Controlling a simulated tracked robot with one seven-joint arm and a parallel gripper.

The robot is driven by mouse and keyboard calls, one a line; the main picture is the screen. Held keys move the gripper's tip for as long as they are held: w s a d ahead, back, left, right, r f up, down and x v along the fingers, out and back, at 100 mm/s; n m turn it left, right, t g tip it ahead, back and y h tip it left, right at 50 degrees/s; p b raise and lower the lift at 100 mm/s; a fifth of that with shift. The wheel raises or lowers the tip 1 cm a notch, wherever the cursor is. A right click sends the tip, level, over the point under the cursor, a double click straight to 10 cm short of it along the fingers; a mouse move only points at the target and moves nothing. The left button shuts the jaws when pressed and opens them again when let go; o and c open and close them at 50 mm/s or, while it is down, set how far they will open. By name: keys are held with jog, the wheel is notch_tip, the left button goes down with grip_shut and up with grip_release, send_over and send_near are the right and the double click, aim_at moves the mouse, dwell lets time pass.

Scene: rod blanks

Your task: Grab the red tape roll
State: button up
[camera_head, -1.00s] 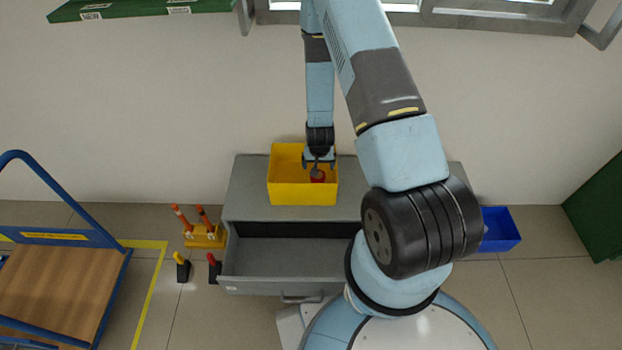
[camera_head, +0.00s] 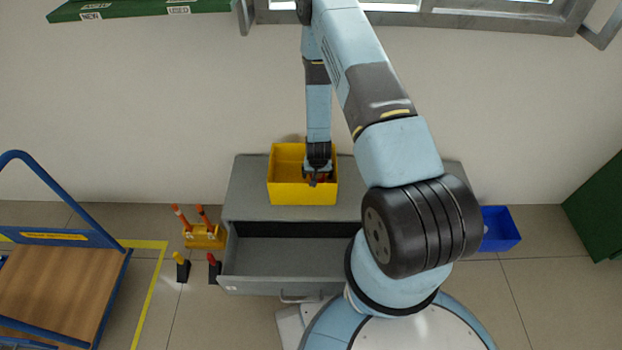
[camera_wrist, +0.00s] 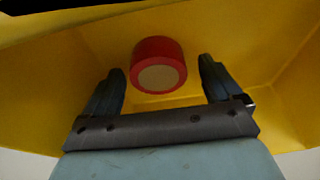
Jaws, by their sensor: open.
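The red tape roll (camera_wrist: 158,64), with a pale round face, is inside the yellow bin (camera_head: 302,194). In the wrist view it lies a little beyond the fingertips, roughly centred between them. My gripper (camera_wrist: 160,80) is open with nothing between its fingers. In the head view my gripper (camera_head: 318,178) is down inside the bin and hides most of the roll; only a little red shows beside it. The yellow bin walls (camera_wrist: 60,70) surround the roll and the fingers.
The bin stands on a grey cabinet (camera_head: 245,190) with an open, empty-looking drawer (camera_head: 290,257). A blue bin (camera_head: 500,230) is on the floor at right. A trolley (camera_head: 60,280) and orange-handled items (camera_head: 205,235) are at left. The wall rises behind.

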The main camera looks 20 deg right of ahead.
jog(key=c, duration=1.1)
jog(key=shift+r, duration=0.1)
